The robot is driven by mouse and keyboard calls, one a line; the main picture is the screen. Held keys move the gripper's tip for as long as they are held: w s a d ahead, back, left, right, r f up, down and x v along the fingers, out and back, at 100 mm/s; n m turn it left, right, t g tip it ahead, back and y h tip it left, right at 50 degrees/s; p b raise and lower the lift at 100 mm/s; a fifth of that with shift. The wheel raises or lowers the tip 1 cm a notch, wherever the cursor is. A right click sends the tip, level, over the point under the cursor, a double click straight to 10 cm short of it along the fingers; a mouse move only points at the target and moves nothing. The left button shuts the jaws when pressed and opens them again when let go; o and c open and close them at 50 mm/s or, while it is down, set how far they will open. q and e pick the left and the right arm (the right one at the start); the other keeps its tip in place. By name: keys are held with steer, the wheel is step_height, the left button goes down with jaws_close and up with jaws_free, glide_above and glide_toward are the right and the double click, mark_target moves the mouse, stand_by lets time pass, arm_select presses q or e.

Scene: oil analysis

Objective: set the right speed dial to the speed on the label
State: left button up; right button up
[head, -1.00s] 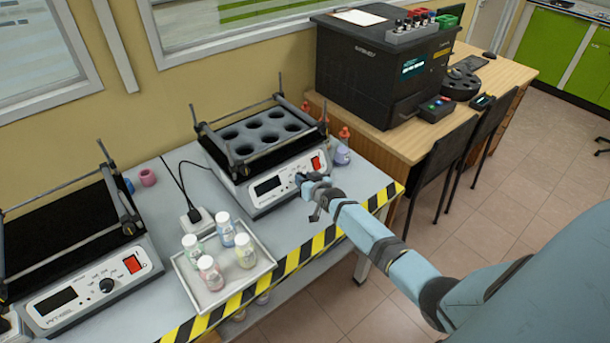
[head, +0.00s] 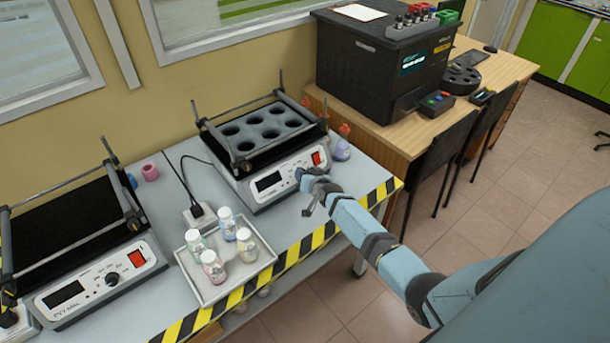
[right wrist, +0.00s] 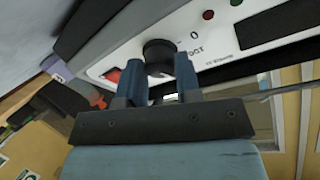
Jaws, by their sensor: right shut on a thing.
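The right shaker (head: 272,198) stands on the grey bench, with holes in its black top rack. Its front has a dark display (head: 268,182) and a red switch (head: 316,158). My right gripper (head: 303,175) is at the front panel between them and hides the dial in the head view. In the right wrist view the black dial (right wrist: 158,54) sits between the two blue fingers of my right gripper (right wrist: 160,80), which is shut on it. The dial's pointer setting cannot be read. No speed label is legible. My left gripper is not in view.
A white tray (head: 215,297) with several small bottles lies in front of the right shaker. A second shaker (head: 100,290) with its own dial stands at left. A white plug block (head: 197,214) and small coloured bottles (head: 342,150) are near the right shaker.

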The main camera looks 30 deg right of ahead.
steer(key=o, duration=0.9)
steer(key=p+v, duration=0.1)
steer(key=v, duration=1.3)
